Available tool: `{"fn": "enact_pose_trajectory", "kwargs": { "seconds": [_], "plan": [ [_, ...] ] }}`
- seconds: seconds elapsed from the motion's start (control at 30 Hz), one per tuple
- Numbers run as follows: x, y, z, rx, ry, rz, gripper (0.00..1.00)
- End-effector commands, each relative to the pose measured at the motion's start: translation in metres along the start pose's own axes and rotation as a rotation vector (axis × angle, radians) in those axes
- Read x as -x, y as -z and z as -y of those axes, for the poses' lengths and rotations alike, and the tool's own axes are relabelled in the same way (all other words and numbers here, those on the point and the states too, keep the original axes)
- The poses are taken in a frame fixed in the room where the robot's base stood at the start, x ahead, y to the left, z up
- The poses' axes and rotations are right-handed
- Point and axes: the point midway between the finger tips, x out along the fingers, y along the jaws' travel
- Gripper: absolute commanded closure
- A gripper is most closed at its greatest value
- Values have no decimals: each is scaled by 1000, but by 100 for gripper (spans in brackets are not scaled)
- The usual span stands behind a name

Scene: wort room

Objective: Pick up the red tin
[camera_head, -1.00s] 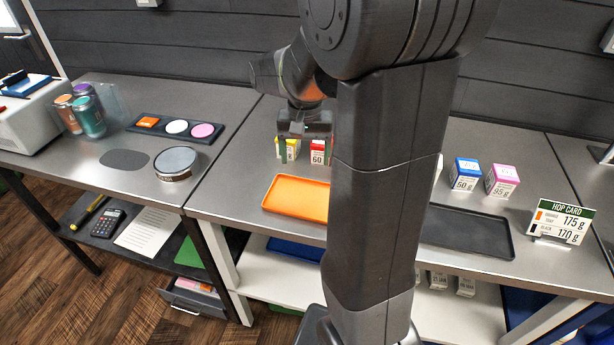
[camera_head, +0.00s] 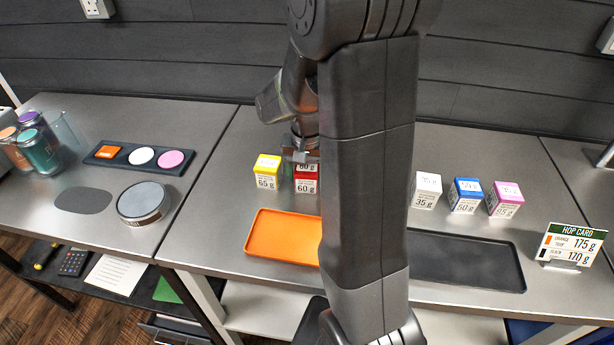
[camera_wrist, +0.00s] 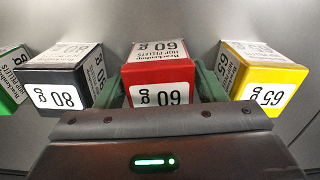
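The red tin (camera_wrist: 160,70), a small box with a white 60 g label, stands between the two dark green fingers of my gripper (camera_wrist: 162,88) in the wrist view. The fingers look open, one on each side of it; whether they touch it is hard to tell. In the head view the red tin (camera_head: 306,184) stands on the bench, upright, with my gripper (camera_head: 304,170) down over it and one green finger on its left. My arm hides what is just right of it.
A yellow tin (camera_head: 267,171) stands close on the left; it is right in the wrist view (camera_wrist: 262,75). A black tin (camera_wrist: 65,78) stands on the other side. An orange tray (camera_head: 283,238) lies in front. White, blue and pink tins stand further right by a dark tray (camera_head: 465,262).

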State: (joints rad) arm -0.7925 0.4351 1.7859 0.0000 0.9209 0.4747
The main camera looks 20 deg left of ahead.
Motion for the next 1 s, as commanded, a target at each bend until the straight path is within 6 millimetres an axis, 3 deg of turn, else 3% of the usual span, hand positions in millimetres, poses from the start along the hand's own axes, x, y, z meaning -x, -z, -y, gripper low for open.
{"fn": "enact_pose_trajectory", "kwargs": {
  "seconds": [0.03,0.17,0.2,0.43,0.53,0.8,1.0],
  "plan": [
    [0,0,0,0,0,0,47],
    [0,0,0,0,0,0,73],
    [0,0,0,0,0,-1,75],
    [2,0,0,0,1,-2,75],
    [12,1,0,0,2,-5,75],
    [65,1,1,0,3,-7,75],
    [94,1,0,0,2,-4,75]
  ]
}}
